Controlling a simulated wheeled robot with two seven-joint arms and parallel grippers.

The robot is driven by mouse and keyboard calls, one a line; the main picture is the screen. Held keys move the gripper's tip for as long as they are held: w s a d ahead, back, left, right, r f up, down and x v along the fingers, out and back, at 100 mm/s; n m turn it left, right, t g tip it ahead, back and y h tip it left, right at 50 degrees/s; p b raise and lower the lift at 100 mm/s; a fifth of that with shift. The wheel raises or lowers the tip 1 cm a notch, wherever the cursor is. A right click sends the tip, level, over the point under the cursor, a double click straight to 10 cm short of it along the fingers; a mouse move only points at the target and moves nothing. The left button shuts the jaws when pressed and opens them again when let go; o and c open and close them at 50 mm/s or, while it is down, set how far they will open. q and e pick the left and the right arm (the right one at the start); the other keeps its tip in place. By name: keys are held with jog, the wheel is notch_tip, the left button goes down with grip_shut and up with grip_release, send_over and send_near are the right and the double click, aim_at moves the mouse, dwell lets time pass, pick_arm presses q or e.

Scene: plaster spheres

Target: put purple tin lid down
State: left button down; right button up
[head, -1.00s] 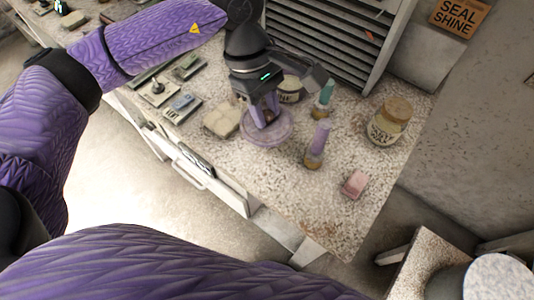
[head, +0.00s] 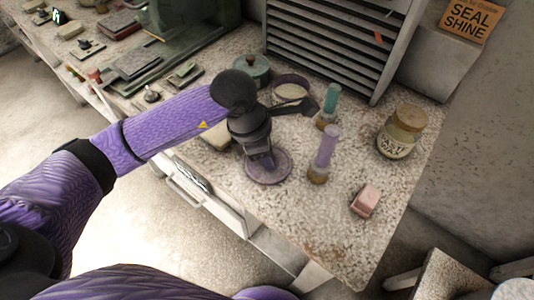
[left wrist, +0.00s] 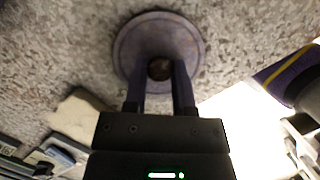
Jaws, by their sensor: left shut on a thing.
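The purple tin lid (head: 283,171) is a round, flat disc with a dark knob (left wrist: 160,68). In the head view it is at the counter's front edge, low over or on the speckled top; I cannot tell whether it touches. My left gripper (head: 264,163) points down at it and is shut on the knob. In the left wrist view the two fingers (left wrist: 160,75) stand either side of the knob, and the lid (left wrist: 135,42) spreads out beyond them. An open tin with a purple rim (head: 292,79) stands behind the gripper. My right gripper is not in view.
A purple-handled brush (head: 325,152) stands just right of the lid, a teal-handled one (head: 330,103) behind it. A wax jar (head: 399,135) and pink block (head: 365,200) are further right. A pale block (head: 214,137) is left, partly hidden.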

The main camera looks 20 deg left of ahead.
aim_at(250, 165)
pick_arm(q)
jog(key=c, duration=0.6)
grip_release()
jog(key=shift+o, duration=0.8)
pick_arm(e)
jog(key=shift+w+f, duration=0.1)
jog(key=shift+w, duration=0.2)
pick_arm(q)
jog(key=p+v, duration=0.3)
jog(key=v, duration=0.9)
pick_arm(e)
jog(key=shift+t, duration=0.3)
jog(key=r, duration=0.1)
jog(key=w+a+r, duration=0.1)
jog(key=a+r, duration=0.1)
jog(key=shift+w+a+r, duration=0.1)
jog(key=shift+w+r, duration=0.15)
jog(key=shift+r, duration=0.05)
pick_arm(q)
jog(key=shift+s+r, duration=0.1)
